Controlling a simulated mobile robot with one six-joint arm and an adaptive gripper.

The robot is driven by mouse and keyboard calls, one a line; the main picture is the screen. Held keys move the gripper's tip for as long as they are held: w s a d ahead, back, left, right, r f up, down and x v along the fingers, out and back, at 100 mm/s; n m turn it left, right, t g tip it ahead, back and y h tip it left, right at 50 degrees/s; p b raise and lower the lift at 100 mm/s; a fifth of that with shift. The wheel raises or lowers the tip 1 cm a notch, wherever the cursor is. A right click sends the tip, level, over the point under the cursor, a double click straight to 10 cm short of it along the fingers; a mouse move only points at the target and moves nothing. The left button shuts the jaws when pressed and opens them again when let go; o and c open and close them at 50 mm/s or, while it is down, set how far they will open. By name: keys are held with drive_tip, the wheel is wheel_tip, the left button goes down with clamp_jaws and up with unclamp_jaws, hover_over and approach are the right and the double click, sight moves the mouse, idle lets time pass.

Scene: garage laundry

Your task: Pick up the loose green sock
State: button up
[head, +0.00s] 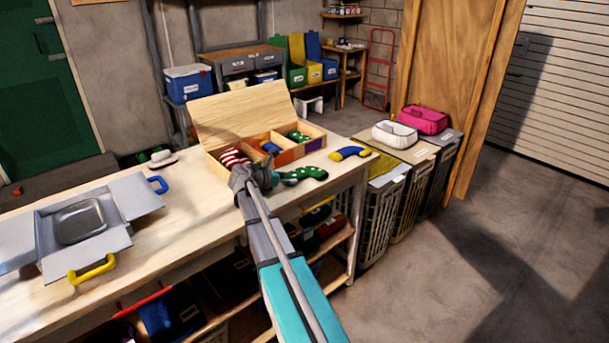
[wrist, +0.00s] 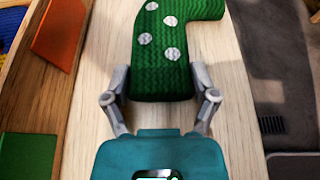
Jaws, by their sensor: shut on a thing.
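The loose green sock (head: 306,174) with white dots lies at the front edge of the workbench, beside the wooden sorting box. In the wrist view the green sock (wrist: 168,62) sits between the two fingers of my gripper (wrist: 160,88), its cuff end towards my palm. My gripper (head: 262,178) is shut on the sock in the head view, and the arm covers part of it. I cannot tell whether the sock touches the bench top. The open wooden box (head: 222,172) holds a red-and-white striped sock, a blue one and another green dotted sock in separate compartments.
A blue and yellow sock (head: 349,153) lies right of the box. A grey open carton (head: 110,243) with a metal tin stands at the left of the bench (head: 190,225). Tall hampers (head: 385,205) stand off the bench's right end. Floor at the right is clear.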

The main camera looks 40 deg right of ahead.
drive_tip(key=shift+r, duration=0.15)
drive_tip(key=shift+r+p, duration=1)
drive_tip(key=shift+p, duration=0.15)
drive_tip(key=s+d+r+p, duration=0.9)
drive_tip(key=s+r+p, duration=0.1)
drive_tip(key=shift+s+r+p, duration=0.35)
drive_tip(key=shift+p, duration=0.05)
